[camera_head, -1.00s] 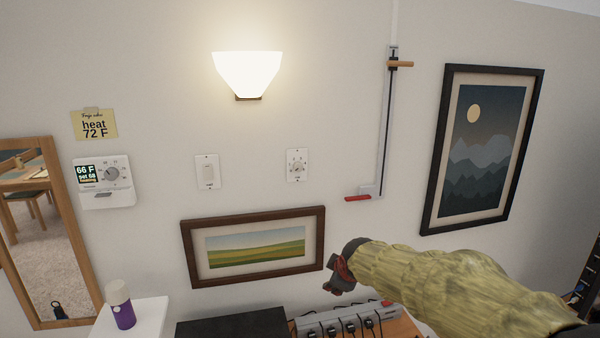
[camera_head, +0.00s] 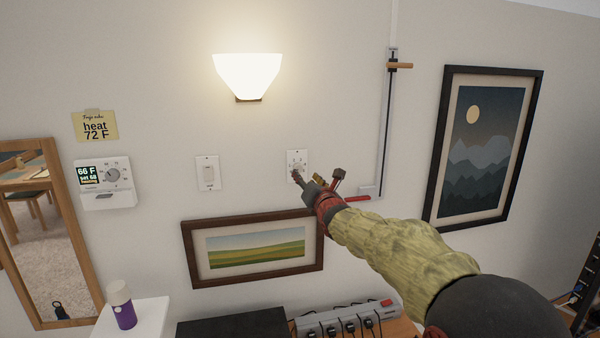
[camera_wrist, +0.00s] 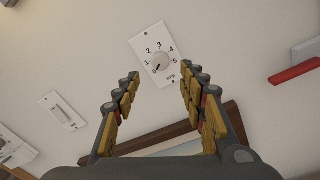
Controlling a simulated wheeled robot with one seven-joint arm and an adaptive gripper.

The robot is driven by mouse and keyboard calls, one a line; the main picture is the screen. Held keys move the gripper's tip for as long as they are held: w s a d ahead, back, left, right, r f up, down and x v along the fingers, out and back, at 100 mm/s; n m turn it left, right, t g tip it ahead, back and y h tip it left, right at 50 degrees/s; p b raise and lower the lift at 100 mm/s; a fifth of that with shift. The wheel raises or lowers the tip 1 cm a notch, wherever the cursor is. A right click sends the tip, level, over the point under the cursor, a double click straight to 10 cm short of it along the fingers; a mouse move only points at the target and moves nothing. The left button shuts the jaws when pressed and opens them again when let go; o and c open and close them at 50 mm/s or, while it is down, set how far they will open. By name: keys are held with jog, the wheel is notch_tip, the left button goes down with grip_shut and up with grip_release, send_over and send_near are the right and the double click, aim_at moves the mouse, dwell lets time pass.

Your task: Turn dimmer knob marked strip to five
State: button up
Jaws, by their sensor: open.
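The dimmer knob (camera_wrist: 159,64) is a round grey-white knob on a white wall plate (camera_wrist: 142,42) with a dial numbered up to 5. Its dark pointer mark aims at the low end of the dial, near 0 or 1. The label under it is too small to read. In the head view the plate (camera_head: 297,155) is partly covered by my gripper (camera_head: 318,180). My gripper is open and empty, its fingers pointing at the wall. In the wrist view the knob lies beyond and between the fingertips (camera_wrist: 160,78), with no contact visible.
A white switch plate (camera_head: 208,173) is left of the dimmer. A red-handled lever (camera_head: 358,198) on a vertical conduit is close on the right. A framed landscape (camera_head: 255,248) hangs below, and a power strip (camera_head: 347,318) sits lower down.

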aim_at(299, 170)
jog(key=shift+p+x, duration=0.6)
jog(key=shift+x, duration=3)
jog(key=shift+f, duration=0.1)
jog(key=shift+c, duration=1.3)
jog(key=c, duration=0.7)
grip_shut()
